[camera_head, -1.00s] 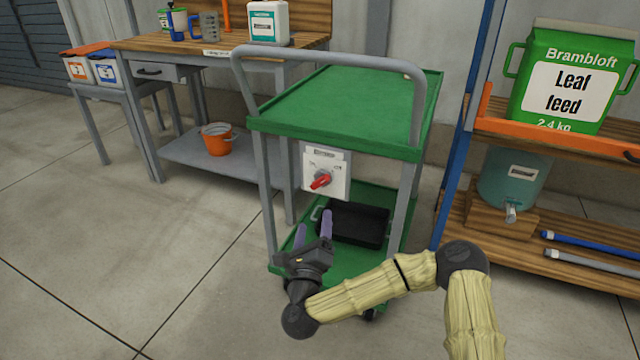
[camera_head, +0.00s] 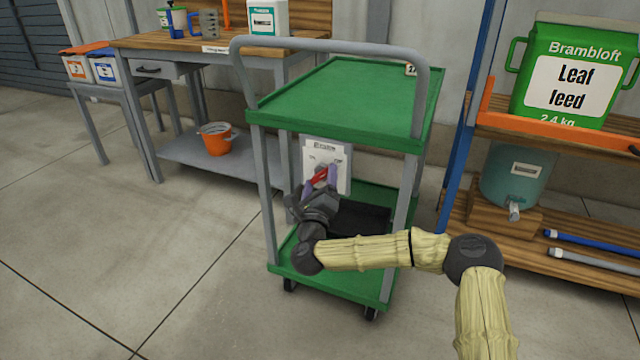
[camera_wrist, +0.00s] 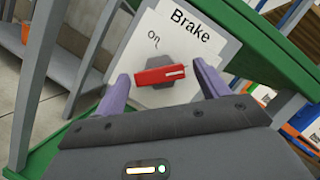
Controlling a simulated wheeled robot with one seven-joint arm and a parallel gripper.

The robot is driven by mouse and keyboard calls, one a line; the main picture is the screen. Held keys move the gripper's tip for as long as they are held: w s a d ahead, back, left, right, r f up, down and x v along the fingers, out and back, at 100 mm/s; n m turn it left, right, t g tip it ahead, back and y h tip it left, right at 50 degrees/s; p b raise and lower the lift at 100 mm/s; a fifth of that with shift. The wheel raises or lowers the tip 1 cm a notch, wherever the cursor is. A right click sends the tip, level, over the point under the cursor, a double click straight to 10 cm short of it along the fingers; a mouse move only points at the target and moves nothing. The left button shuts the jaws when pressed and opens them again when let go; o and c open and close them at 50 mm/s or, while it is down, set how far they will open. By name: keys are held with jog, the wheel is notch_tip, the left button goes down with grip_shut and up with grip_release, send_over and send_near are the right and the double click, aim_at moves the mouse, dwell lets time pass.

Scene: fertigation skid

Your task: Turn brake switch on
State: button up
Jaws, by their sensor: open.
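The brake switch is a red knob (camera_head: 318,177) on a white panel (camera_head: 341,166) fixed to the green cart (camera_head: 345,100). In the wrist view the red knob (camera_wrist: 160,75) sits on a grey base, and the panel (camera_wrist: 190,48) reads "Brake" with an "on" mark at upper left of the knob. My gripper (camera_head: 320,185) is in front of the panel. In the wrist view my gripper (camera_wrist: 163,85) is open, its purple fingers on either side of the knob with visible gaps. The other switch mark is not readable there.
The cart's green top and handle (camera_head: 330,58) are above my gripper. A black tray (camera_head: 365,220) lies on its lower shelf. A workbench (camera_head: 215,55) with an orange bucket (camera_head: 216,138) stands left; a shelf with a leaf feed tub (camera_head: 570,80) stands right.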

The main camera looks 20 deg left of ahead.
jog(key=shift+c, duration=0.2)
jog(key=c, duration=0.9)
